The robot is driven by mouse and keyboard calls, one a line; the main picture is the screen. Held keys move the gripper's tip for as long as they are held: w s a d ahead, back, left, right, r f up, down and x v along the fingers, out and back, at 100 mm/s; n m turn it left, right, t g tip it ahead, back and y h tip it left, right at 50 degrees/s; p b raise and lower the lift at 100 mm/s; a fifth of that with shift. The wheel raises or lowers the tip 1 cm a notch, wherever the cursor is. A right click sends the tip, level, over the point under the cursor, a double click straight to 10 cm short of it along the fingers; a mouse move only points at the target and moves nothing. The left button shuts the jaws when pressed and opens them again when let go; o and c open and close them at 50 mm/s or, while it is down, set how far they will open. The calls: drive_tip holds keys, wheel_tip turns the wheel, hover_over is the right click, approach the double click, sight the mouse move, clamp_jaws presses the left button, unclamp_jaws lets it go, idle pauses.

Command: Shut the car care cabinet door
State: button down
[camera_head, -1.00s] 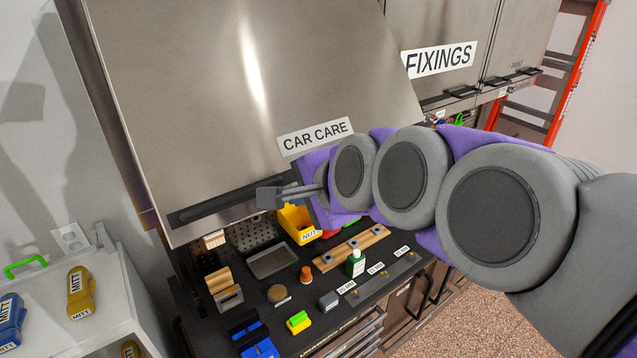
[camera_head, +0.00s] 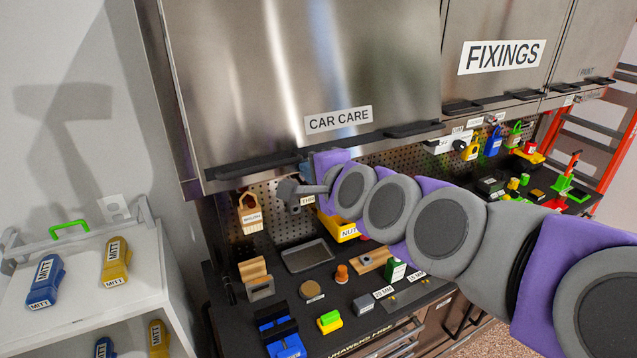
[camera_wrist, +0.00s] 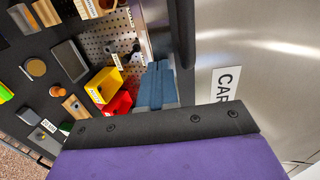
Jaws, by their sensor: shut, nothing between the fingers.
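The car care cabinet door (camera_head: 225,85) is a steel panel at the upper left of the head view, with a CAR CARE label (camera_head: 338,120). It hangs down and looks shut or nearly shut; a small gap cannot be ruled out. A long black handle (camera_head: 262,165) runs along its lower left edge. My gripper (camera_head: 288,190) is shut and empty, just below the door's lower edge near the handle. Whether it touches the door is unclear. In the wrist view the door (camera_wrist: 275,60) fills the right side, beside my gripper's blue-grey fingers (camera_wrist: 156,85).
The fixings cabinet (camera_head: 490,75) is to the right, closed. Below, the dark worktop holds a tray (camera_head: 308,256), a yellow bin (camera_head: 337,228) and small parts. A pegboard with a hanging brush (camera_head: 250,213) is behind.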

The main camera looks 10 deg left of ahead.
drive_tip(key=w+a+f+b, duration=0.1)
drive_tip(key=w+b, duration=0.1)
drive_tip(key=w+a+t+y+b, duration=0.1)
drive_tip(key=a+b, duration=0.1)
drive_tip(key=b, duration=0.1)
drive_tip(key=w+a+f+t+b, duration=0.1)
drive_tip(key=w+b, duration=0.1)
drive_tip(key=shift+w+a+f+y+b, duration=0.2)
drive_tip(key=shift+w+f+y+b, duration=0.1)
drive_tip(key=shift+y, duration=0.1)
drive_tip(key=shift+w+a+r+t+y+b, duration=0.2)
drive_tip(key=shift+w+a+t+b, duration=0.15)
drive_tip(key=shift+w+b, duration=0.2)
drive_tip(key=shift+w+a+r+t+y+b, duration=0.1)
drive_tip(key=shift+w+a+t+y+b, duration=0.1)
drive_tip(key=shift+w+t+b, duration=0.35)
drive_tip(key=shift+s, duration=0.2)
